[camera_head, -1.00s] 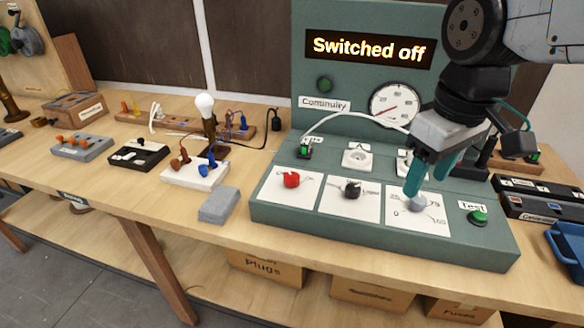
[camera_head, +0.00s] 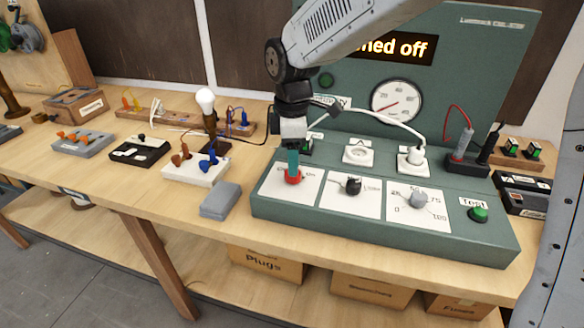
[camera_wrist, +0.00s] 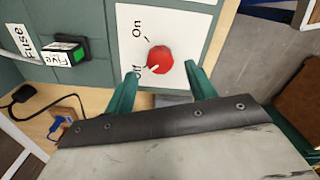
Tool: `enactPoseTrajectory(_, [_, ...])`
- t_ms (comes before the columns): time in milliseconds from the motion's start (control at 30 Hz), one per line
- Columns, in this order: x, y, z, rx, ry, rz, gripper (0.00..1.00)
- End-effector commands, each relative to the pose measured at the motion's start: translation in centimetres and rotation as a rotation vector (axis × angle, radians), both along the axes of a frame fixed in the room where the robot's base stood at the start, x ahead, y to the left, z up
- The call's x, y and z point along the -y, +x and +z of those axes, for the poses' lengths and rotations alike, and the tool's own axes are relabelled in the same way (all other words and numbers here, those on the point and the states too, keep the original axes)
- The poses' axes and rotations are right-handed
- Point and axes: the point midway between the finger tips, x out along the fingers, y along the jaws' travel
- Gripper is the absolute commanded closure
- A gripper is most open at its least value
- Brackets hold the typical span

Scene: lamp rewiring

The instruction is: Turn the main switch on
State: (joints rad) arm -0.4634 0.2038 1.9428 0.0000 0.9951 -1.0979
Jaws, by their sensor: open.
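The main switch is a red rotary knob (camera_head: 293,177) on a white plate (camera_head: 272,190) at the left of the green test panel (camera_head: 330,222). In the wrist view the red knob (camera_wrist: 159,60) sits beside the printed words "On" and "Off", and its white pointer mark is toward "Off". My gripper (camera_head: 293,172) is over the knob in the head view. In the wrist view its two green fingers (camera_wrist: 160,80) are open, one on each side below the knob; I cannot tell whether they touch it. The display (camera_head: 400,48), partly hidden by my arm, ends in "off".
A black knob (camera_head: 351,185), a grey dial knob (camera_head: 418,199) and a green Test button (camera_head: 478,214) lie to the right on the panel. A grey block (camera_head: 220,200) and a lamp (camera_head: 206,105) stand left of it. A white cable crosses behind.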

Motion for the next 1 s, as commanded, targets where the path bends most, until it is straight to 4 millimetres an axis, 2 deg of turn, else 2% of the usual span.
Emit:
enactPoseTrajectory(100, [0.1,-0.1,-1.9,-0.003,-0.002,-0.001,0.45])
enactPoseTrajectory(233, [0.1,0.0,-3.2,-0.001,-0.001,-0.002,0.45])
enactPoseTrajectory(567, [0.1,0.0,-3.8,0.0,0.0,-0.002,0.45])
enactPoseTrajectory(600, [0.1,0.0,-3.8,0.0,0.0,-0.002,0.47])
enactPoseTrajectory(700, [0.1,0.0,-3.8,0.0,0.0,-0.002,0.75])
enactPoseTrajectory(767, [0.1,0.0,-3.8,0.0,0.0,-0.002,0.89])
enactPoseTrajectory(1000, [0.1,0.0,-3.8,0.001,0.0,-0.012,0.89])
